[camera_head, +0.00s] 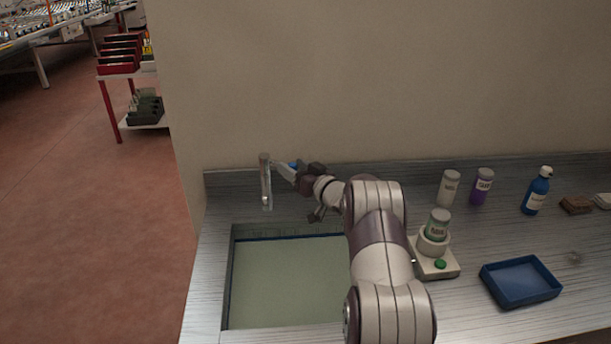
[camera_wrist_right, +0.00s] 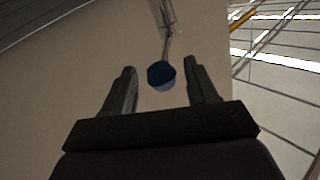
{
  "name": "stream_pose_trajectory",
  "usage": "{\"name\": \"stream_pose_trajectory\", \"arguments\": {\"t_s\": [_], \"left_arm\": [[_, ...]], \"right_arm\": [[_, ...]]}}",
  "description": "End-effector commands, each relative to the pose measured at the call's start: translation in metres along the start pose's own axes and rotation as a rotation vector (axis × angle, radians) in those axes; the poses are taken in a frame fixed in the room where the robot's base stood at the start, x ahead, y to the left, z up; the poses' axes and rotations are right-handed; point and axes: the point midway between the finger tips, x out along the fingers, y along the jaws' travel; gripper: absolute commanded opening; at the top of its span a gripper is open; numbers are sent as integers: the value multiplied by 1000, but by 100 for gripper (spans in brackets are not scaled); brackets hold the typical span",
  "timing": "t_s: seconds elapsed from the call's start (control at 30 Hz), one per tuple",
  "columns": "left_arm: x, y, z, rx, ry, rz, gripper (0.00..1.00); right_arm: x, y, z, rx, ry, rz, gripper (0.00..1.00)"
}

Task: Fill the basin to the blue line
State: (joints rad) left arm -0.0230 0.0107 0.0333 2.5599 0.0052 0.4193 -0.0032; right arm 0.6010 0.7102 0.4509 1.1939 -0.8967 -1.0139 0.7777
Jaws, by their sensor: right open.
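The basin (camera_head: 226,285) is sunk into the metal counter and holds pale green water (camera_head: 290,285). The blue line (camera_head: 285,238) runs along its back wall, just above the visible water surface. The upright metal tap (camera_head: 265,182) stands behind the basin; I see no clear stream below it. My right gripper (camera_head: 287,171) is beside the tap, at its blue knob (camera_head: 294,166). In the right wrist view, the round blue knob (camera_wrist_right: 161,75) lies between the open fingers, with a gap on each side. My right arm hides the basin's right part. My left gripper is out of view.
Right of the basin are a small device (camera_head: 436,265) holding a green-labelled jar, a blue tray (camera_head: 520,282), a white jar (camera_head: 449,188), a purple jar (camera_head: 482,186) and a blue bottle (camera_head: 536,191). The wall (camera_head: 380,80) rises close behind the counter.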

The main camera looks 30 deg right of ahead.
Motion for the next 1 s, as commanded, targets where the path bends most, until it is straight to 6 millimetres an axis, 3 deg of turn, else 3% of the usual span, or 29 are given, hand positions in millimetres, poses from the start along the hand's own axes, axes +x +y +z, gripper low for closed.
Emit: {"name": "stream_pose_trajectory", "arguments": {"t_s": [0.3,0.5,1.0], "left_arm": [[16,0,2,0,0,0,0],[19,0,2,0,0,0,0],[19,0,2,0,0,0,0]], "right_arm": [[-75,2,2,1,1,4,58],[-109,1,0,-1,1,1,58],[-116,0,0,1,0,1,58]]}}
